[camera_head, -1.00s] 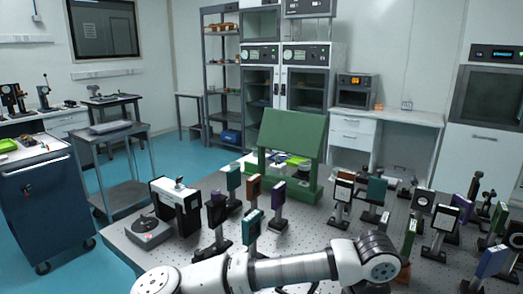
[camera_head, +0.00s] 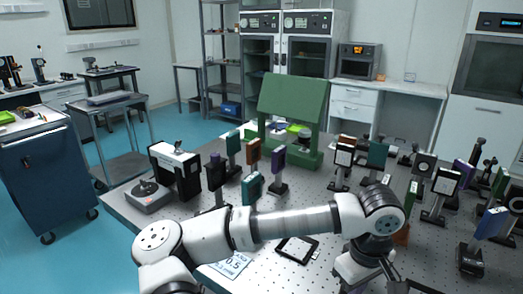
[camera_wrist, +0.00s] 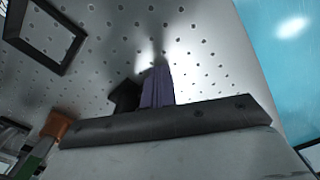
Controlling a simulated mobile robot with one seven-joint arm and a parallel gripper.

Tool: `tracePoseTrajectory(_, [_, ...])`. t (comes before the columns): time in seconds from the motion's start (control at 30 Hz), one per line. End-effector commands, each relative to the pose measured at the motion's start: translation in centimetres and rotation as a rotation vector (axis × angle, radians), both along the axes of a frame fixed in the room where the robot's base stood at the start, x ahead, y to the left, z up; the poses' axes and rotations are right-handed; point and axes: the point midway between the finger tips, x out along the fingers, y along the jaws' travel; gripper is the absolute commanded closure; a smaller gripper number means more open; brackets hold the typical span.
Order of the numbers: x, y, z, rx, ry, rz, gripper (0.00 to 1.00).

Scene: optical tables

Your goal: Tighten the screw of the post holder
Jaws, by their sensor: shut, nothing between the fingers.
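My gripper (camera_wrist: 158,72) shows in the wrist view as shut, empty fingers pointing at the perforated tabletop, with dark shadows beside them. A small black piece (camera_wrist: 123,97) shows left of the fingers; I cannot tell what it is. In the head view my arm crosses the front of the optical table (camera_head: 270,215) and its wrist bends down at the lower right. The fingertips are not clear there. Several post-mounted optics stand on the table, among them a purple one (camera_head: 215,172) and a teal one (camera_head: 252,188). I cannot tell which post holder or screw is meant.
A black square frame (camera_head: 297,249) lies flat near the arm, and also shows in the wrist view (camera_wrist: 45,37). A printed sheet (camera_head: 232,265) lies at the front edge. A green stand (camera_head: 293,105) is at the back. Mounted optics crowd the right side.

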Motion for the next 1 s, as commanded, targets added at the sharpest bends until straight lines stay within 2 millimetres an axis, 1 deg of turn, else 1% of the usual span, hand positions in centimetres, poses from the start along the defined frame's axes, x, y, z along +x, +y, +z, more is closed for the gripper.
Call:
tracePoseTrajectory(0.03, [0.3,0.1,0.0,0.001,-0.007,0.006,1.0])
tracePoseTrajectory(0.43, [0.3,0.0,0.1,0.002,-0.007,0.006,1.0])
tracePoseTrajectory(0.73, [-0.4,-0.4,0.0,0.001,-0.005,0.003,1.0])
tracePoseTrajectory(0.87, [-0.5,-0.5,0.7,0.001,-0.004,0.003,1.0])
tracePoseTrajectory(1.0, [-0.5,-0.5,2.3,0.001,-0.003,0.002,1.0])
